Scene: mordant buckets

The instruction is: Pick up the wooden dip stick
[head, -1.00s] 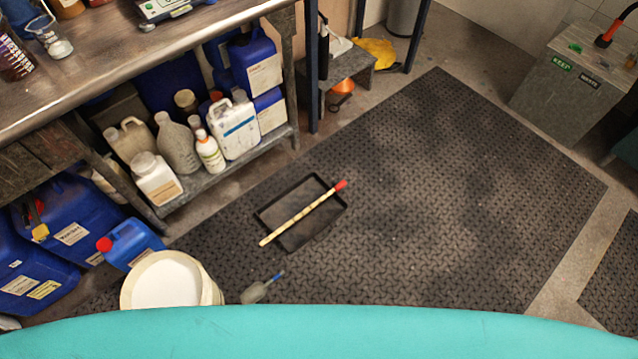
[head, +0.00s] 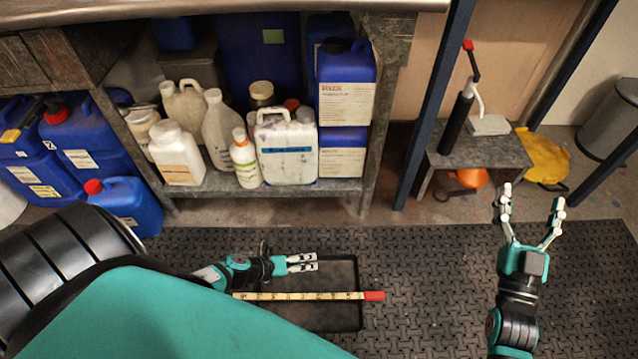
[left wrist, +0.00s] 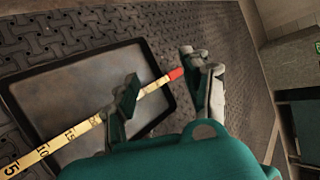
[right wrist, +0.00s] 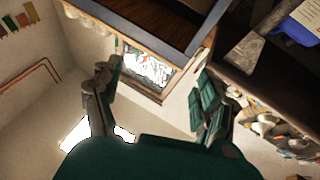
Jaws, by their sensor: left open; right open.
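The wooden dip stick (head: 300,296) is pale yellow with dark graduation marks and a red tip at its right end. It lies across a black shallow tray (head: 345,320) on the floor mat. My left gripper (head: 314,262) is above the tray, just behind the stick in the head view. In the left wrist view the stick (left wrist: 70,136) passes behind one finger, with its red end between the open fingers (left wrist: 165,90). The gripper is open and empty. My right gripper (head: 530,205) is open, empty and raised, away from the stick.
A low shelf (head: 215,190) behind the tray holds several bottles and a white jug (head: 287,150). Blue canisters (head: 125,203) stand at the left. The mat (head: 430,270) right of the tray is clear.

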